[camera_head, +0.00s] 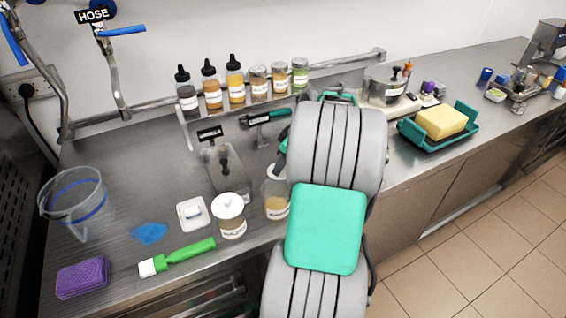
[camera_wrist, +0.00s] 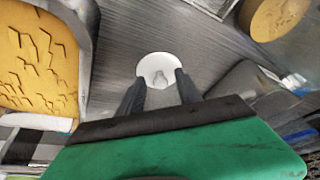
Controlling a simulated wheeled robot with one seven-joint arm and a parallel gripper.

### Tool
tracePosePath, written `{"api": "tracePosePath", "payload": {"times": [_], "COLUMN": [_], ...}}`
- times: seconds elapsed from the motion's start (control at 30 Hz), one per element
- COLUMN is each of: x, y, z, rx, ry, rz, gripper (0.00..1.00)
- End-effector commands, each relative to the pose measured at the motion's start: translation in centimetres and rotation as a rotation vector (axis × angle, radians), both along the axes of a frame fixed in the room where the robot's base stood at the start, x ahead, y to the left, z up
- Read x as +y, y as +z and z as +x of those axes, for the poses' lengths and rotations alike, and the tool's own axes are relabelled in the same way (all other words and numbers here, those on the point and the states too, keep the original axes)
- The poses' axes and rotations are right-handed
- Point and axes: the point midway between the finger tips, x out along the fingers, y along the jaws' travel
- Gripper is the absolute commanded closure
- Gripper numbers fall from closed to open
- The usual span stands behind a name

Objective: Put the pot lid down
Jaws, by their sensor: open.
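A round white lid with a small pale knob (camera_wrist: 158,66) shows in the wrist view, apparently lying on the steel counter. My gripper (camera_wrist: 157,84) is open, with its two dark fingers on either side of the lid's near part in the picture. Whether the fingers touch the lid or are apart from it, I cannot tell. A steel pot-like container (camera_head: 383,92) stands on the counter right of my arm.
A jar with a white top (camera_head: 230,217), a green-handled brush (camera_head: 185,256) and a purple sponge (camera_head: 82,278) are at the front left. A teal tray (camera_head: 463,136) holds a yellow block (camera_head: 441,121) at right. Several bottles line the back. In the wrist view, a yellow-filled container (camera_wrist: 42,60) is close at left.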

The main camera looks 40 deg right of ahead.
Motion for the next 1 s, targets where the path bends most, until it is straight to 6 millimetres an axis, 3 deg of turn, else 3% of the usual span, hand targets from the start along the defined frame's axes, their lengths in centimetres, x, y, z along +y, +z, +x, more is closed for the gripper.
{"api": "tracePosePath", "payload": {"times": [0.17,0.4,0.53,1.0], "x": [-0.4,-1.3,-1.5,-1.6], "y": [2.4,8.3,10.5,11.3], "z": [-0.8,-3.1,-3.9,-4.3], "rx": [-0.003,-0.003,-0.001,-0.001], "ry": [-0.002,-0.003,-0.001,-0.001], "rz": [-0.003,-0.002,0.000,0.001], "gripper": [0.59,0.59,0.59,0.59]}}
